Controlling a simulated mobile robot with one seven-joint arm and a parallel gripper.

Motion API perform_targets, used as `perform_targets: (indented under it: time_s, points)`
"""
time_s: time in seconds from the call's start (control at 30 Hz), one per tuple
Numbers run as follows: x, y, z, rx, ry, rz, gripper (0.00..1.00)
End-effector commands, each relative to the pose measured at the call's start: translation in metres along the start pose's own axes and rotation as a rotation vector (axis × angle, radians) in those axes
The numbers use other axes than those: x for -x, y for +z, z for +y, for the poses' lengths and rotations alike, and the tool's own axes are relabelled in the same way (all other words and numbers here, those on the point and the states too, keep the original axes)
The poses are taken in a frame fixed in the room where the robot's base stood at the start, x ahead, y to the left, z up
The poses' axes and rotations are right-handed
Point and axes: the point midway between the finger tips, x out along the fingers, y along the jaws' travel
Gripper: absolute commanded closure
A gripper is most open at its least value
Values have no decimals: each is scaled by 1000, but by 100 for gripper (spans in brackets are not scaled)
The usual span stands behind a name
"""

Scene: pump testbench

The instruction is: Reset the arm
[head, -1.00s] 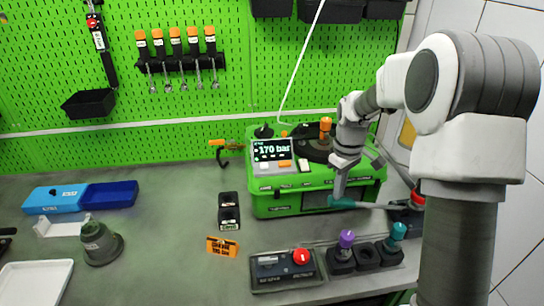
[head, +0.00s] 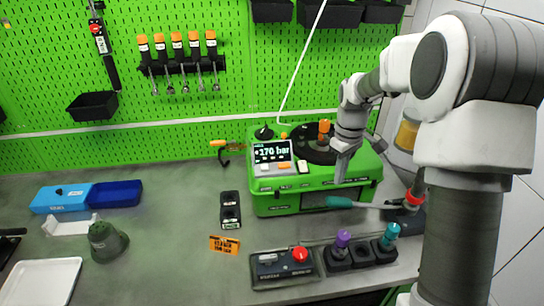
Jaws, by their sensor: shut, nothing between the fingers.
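My gripper (head: 340,178) is at the end of my arm, pointing down in front of the right part of the green pump testbench (head: 277,200). Its fingers are small here and look closed, with nothing seen between them. Just below it is the teal handle (head: 340,202) of a lever that runs right towards a red-topped part (head: 414,198). The gripper looks a little above the handle. The bench display (head: 272,151) reads 170 bar. My forearm hides part of the bench's right side.
In front of the bench are a control box with a red button (head: 300,254) and a holder with purple (head: 343,238) and teal (head: 391,232) knobs. A small black holder (head: 230,210), an orange sign (head: 224,245) and blue trays (head: 87,196) lie left.

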Motion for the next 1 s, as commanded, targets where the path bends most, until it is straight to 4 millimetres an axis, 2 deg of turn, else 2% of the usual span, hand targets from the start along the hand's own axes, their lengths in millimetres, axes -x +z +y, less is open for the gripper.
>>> perform_targets:
  time_s: [0.27,0.47,0.7,1.0]
  points:
    - [6,2,-2,-9,7,5,100]
    - [41,18,-16,-73,45,38,100]
    - [88,48,-43,-187,98,98,100]
    - [130,92,-80,-328,148,184,100]
